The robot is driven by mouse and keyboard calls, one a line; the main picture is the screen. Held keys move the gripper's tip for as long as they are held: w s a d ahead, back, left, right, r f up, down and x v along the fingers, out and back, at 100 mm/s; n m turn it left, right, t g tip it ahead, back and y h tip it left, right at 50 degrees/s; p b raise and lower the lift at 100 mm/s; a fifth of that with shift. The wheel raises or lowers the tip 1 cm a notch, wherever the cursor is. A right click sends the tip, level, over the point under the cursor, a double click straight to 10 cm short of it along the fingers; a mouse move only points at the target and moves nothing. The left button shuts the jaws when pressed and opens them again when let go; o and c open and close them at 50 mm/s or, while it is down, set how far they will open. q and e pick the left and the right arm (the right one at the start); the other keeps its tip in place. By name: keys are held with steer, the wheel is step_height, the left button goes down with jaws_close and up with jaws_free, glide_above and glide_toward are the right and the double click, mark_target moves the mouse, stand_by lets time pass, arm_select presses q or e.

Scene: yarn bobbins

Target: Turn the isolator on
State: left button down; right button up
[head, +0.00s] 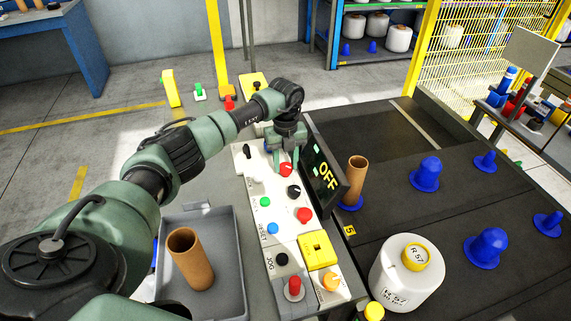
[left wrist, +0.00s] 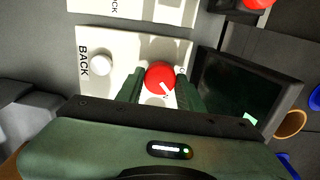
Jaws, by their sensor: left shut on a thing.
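The isolator appears to be the red round knob (head: 286,170) with a white pointer mark, near the far end of the white control panel (head: 254,184). My left gripper (head: 284,165) reaches down over it. In the left wrist view the red knob (left wrist: 158,74) sits between the two green fingers of my left gripper (left wrist: 160,82), which are shut on its sides. Its white mark lies slanted. The display (head: 323,170) beside it reads "OFF" in yellow. My right gripper is not in view.
Nearer on the panel are a black knob (head: 294,191), a red button (head: 304,215), green and blue buttons, and a yellow block (head: 319,250). A black lever (head: 247,152) stands left of the knob. A dark conveyor with blue cones (head: 425,174) lies right; a grey tray (head: 226,247) lies left.

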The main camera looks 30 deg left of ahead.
mark_target(286, 166)
arm_select(q)
steer(key=m+b, duration=0.1)
steer(key=m, duration=0.3)
steer(key=shift+m, duration=0.3)
steer(key=shift+m+b, duration=0.45)
steer(key=shift+m, duration=1.45)
steer(key=c, duration=0.9)
jaws_free()
step_height(286, 166, up, 8)
steer(key=shift+f+b, duration=0.1)
steer(key=shift+b, duration=0.3)
